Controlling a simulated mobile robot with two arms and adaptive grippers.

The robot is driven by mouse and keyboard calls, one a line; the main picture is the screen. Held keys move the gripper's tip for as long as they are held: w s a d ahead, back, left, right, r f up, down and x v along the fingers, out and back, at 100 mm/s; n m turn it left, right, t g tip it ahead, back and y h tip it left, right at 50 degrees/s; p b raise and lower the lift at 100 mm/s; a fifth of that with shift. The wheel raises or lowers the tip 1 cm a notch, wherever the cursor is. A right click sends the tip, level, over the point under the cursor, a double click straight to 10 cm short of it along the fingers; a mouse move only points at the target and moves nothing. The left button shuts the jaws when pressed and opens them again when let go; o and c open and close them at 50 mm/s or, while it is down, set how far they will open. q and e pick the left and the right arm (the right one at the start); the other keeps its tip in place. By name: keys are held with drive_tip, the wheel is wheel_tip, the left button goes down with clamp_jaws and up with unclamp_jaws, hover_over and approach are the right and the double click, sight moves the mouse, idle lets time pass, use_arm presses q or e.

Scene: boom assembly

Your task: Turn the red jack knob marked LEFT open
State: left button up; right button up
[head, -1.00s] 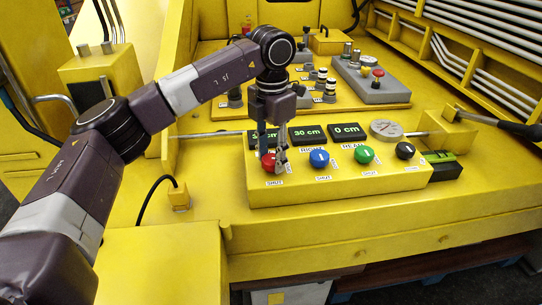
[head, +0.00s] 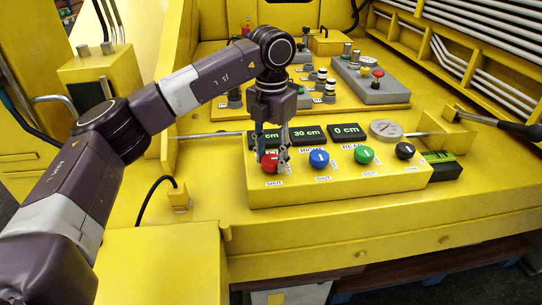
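The red knob (head: 270,166) is at the left end of the yellow control box (head: 340,185), with a SHUT label below it. Its upper label is hidden by my gripper. My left gripper (head: 271,157) points down over the red knob, with one finger at each side of it. The fingers stand apart. I cannot tell whether they touch the knob. My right gripper is not in view.
A blue knob (head: 319,158), a green knob (head: 364,154) and a black knob (head: 405,150) sit to the right. Behind them are displays, one reading 30 cm (head: 308,135) and one 0 cm (head: 347,132), and a round gauge (head: 386,129).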

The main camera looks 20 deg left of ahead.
sight(272, 159)
use_arm(q)
drive_tip(key=o, duration=0.4)
drive_tip(key=shift+o, duration=0.2)
wheel_tip(272, 159, up, 12)
drive_tip(key=shift+r, duration=0.1)
idle(0.5)
